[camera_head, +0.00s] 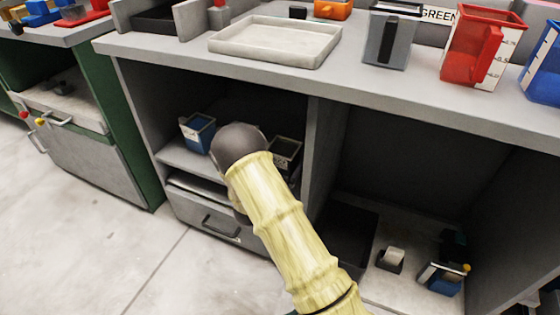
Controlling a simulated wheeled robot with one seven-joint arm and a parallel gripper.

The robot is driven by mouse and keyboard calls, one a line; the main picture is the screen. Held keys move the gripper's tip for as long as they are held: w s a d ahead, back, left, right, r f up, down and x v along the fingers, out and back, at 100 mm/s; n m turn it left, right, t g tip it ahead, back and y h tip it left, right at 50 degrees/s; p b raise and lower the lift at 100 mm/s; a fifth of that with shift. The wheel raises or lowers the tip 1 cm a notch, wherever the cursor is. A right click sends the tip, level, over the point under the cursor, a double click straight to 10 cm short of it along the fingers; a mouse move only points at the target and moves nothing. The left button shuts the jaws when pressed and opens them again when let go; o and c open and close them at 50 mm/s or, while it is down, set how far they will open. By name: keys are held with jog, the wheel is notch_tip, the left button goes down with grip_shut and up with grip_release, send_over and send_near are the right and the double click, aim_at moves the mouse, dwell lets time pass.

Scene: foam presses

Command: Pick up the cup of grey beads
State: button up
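My arm reaches from the bottom into the left cubby under the counter, and its dark rounded joint hides part of the shelf. My gripper is not visible; its fingers are hidden or out of frame. On the cubby shelf, a small dark square cup with a pale rim (286,150) stands just right of the joint, partly covered by my arm. A blue cup with a pale rim (198,131) stands left of the joint. I cannot make out grey beads in either cup. A larger grey jug with a dark stripe (401,45) stands on the counter.
The counter (190,55) holds a pale shallow tray (275,57), a red jug (462,68) and a blue jug (548,75). A divider (318,150) bounds the cubby on the right. The right cubby holds a dark bin (352,222) and small items. Open floor lies left.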

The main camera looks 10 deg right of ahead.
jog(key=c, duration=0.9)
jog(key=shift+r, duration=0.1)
